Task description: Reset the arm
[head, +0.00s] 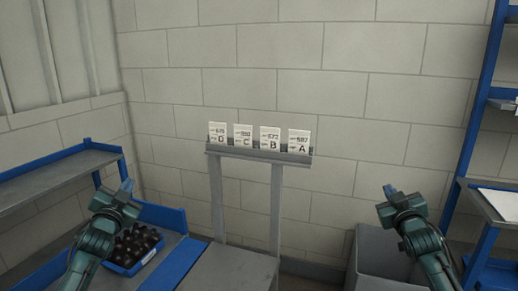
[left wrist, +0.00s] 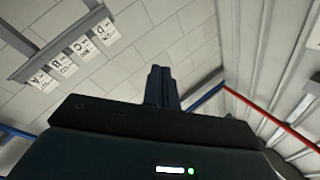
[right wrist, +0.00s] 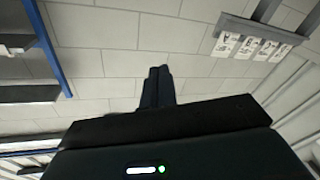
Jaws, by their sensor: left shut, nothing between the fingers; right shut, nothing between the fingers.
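My left gripper (head: 127,187) is raised at the left of the head view, above a blue tray of dark bottles. In the left wrist view its two fingers (left wrist: 161,72) are together with nothing between them. My right gripper (head: 390,191) is raised at the right of the head view, above a grey box. In the right wrist view its fingers (right wrist: 159,72) are together and empty. Neither gripper touches anything. The amber bottles (head: 137,243) look nearly black and sit close together in the blue tray (head: 148,257); my left arm hides part of the tray's left side.
A grey stand (head: 247,155) holds cards marked D, C, B and A against the wall. A blue-edged shelf (head: 62,172) is at left, a blue rack (head: 478,120) at right. The grey box (head: 375,250) stands below my right gripper. Space between the arms is free.

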